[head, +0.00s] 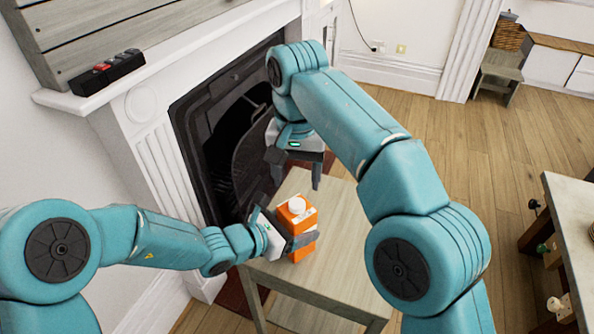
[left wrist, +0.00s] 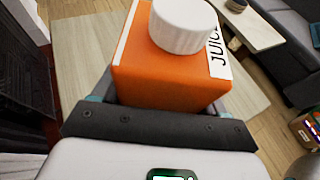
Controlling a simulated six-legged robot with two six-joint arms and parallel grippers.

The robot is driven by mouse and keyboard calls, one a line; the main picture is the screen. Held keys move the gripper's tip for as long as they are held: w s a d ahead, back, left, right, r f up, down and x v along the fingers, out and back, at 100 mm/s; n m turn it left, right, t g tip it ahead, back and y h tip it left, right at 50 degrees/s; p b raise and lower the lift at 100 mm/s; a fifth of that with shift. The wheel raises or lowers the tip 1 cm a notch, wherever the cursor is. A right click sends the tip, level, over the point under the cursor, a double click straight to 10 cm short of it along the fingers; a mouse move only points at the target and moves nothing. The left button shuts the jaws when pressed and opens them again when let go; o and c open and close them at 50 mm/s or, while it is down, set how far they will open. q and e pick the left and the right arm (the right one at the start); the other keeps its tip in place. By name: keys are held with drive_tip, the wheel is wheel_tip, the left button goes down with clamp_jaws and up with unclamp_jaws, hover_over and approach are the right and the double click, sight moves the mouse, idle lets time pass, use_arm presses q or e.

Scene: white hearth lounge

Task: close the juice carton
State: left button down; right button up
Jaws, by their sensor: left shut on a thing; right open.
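The orange juice carton (head: 297,211) stands upright on a small wooden table (head: 345,255) in the head view. A white round cap (head: 297,204) sits on its top. My left gripper (head: 297,243) is shut around the carton's body from the left. In the left wrist view the carton (left wrist: 170,75) fills the middle, with the white cap (left wrist: 183,25) on top and a "JUICE" label at its right edge. Whether the cap is fully seated I cannot tell. My right gripper (head: 296,172) is open and empty, pointing down above and behind the carton.
A white fireplace (head: 150,130) with a dark opening stands to the left and behind the table. A pale table (head: 572,215) stands at the right edge. A small stool (head: 498,75) is at the back right. Wooden floor lies open between them.

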drive_tip(key=shift+r, duration=0.5)
use_arm(q)
unclamp_jaws()
drive_tip(key=p+v, duration=0.2)
drive_tip(key=v, duration=1.4)
use_arm(e)
wheel_tip(320, 180, up, 2)
use_arm(q)
drive_tip(key=shift+s+a+r, duration=0.1)
drive_tip(key=shift+s, duration=0.05)
